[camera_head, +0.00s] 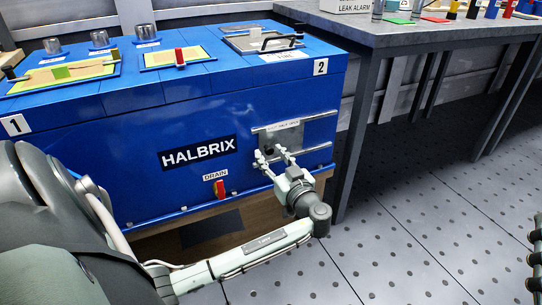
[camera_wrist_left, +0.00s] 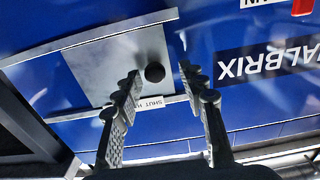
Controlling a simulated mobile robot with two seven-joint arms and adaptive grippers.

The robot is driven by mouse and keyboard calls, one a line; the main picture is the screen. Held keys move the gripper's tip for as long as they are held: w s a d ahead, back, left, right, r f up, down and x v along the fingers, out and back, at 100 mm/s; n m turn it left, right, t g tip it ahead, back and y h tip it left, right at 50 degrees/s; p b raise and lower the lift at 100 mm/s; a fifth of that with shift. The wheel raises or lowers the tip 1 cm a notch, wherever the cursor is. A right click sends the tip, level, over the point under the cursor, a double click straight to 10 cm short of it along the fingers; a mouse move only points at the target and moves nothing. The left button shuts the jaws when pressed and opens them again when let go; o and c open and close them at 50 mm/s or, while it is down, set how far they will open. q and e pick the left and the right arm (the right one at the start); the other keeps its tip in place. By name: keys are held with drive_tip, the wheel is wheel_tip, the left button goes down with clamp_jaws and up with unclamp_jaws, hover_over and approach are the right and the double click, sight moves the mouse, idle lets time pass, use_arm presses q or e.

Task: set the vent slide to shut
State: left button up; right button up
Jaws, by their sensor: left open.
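The vent slide (camera_head: 291,139) is a grey metal plate between two rails on the front of the blue HALBRIX housing. Its black knob (camera_head: 269,150) sits near the plate's left end. A small white label (camera_head: 283,126), which seems to read shut, half, open, is above it. My left gripper (camera_head: 273,157) is open in front of the knob. In the left wrist view, turned upside down, the knob (camera_wrist_left: 154,73) shows between the open fingertips (camera_wrist_left: 158,72); whether they touch it I cannot tell.
A red drain handle (camera_head: 219,188) is at the housing's lower front, left of my gripper. The housing's top carries yellow panels (camera_head: 172,57) and a black-handled hatch (camera_head: 262,41). A grey table (camera_head: 400,35) with small items stands to the right. The floor in front of that table is clear.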

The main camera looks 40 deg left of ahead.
use_arm(q)
drive_tip(key=v, duration=1.2)
drive_tip(key=shift+f, duration=0.1)
